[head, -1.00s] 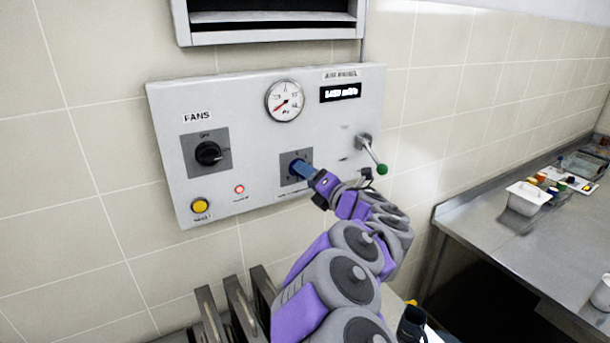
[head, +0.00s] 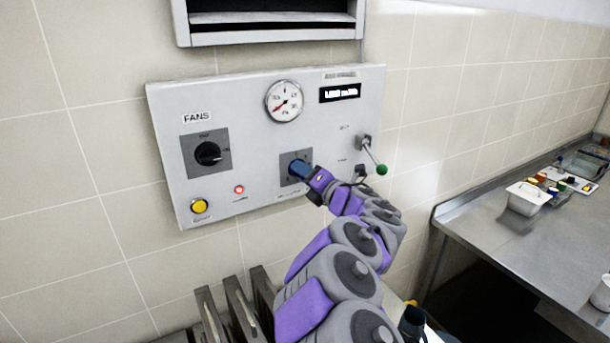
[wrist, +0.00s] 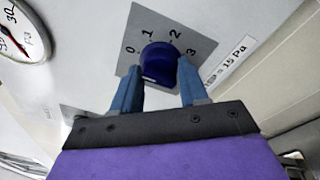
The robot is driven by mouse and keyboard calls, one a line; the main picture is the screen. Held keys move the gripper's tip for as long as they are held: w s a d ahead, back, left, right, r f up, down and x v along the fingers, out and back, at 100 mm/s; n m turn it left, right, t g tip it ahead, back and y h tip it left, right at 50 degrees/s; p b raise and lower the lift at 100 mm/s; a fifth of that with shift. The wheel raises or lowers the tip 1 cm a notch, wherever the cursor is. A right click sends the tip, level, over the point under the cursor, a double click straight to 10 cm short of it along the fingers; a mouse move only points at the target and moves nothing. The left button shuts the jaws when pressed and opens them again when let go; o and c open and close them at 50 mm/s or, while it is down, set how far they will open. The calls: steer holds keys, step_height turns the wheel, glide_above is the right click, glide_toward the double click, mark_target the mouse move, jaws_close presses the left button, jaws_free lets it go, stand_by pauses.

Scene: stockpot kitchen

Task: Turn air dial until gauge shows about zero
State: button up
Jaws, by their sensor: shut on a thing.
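The blue air dial (wrist: 160,62) sits on a grey plate (wrist: 190,28) marked 0, 1, 2 and 3. My gripper (wrist: 162,72) has one blue finger on each side of the dial and is shut on it. Which number the dial points at is not clear.
The wall panel (head: 240,150) also carries a black fans switch (head: 208,154), a yellow button (head: 200,206), a small red light (head: 239,189), a display (head: 340,93) and a green-tipped lever (head: 382,169) close right of my gripper. A steel counter (head: 480,225) stands at the right.

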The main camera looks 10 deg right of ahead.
steer(key=shift+f, duration=0.1)
steer(key=shift+c, duration=1.2)
steer(key=shift+m, duration=0.3)
steer(key=m+p, duration=0.1)
steer(key=m, duration=0.2)
steer(key=m+p, duration=0.1)
steer(key=m, duration=0.1)
steer(key=m+t+p, duration=0.1)
steer(key=m, duration=0.2)
steer(key=shift+f+m, duration=0.25)
steer(key=shift+m, duration=0.05)
steer(key=m+p, duration=0.1)
steer(key=m, duration=0.2)
steer(key=m+p, duration=0.1)
steer(key=m, duration=0.2)
steer(key=shift+a+t+h, duration=0.1)
steer(key=shift+t+h, duration=0.2)
steer(key=shift+h, duration=0.1)
steer(key=shift+s+f+m+h+p, duration=0.15)
steer(key=shift+m+h+p, duration=0.25)
steer(key=shift+m+p, duration=1.05)
steer(key=shift+m+b, duration=0.5)
steer(key=shift+m, duration=0.15)
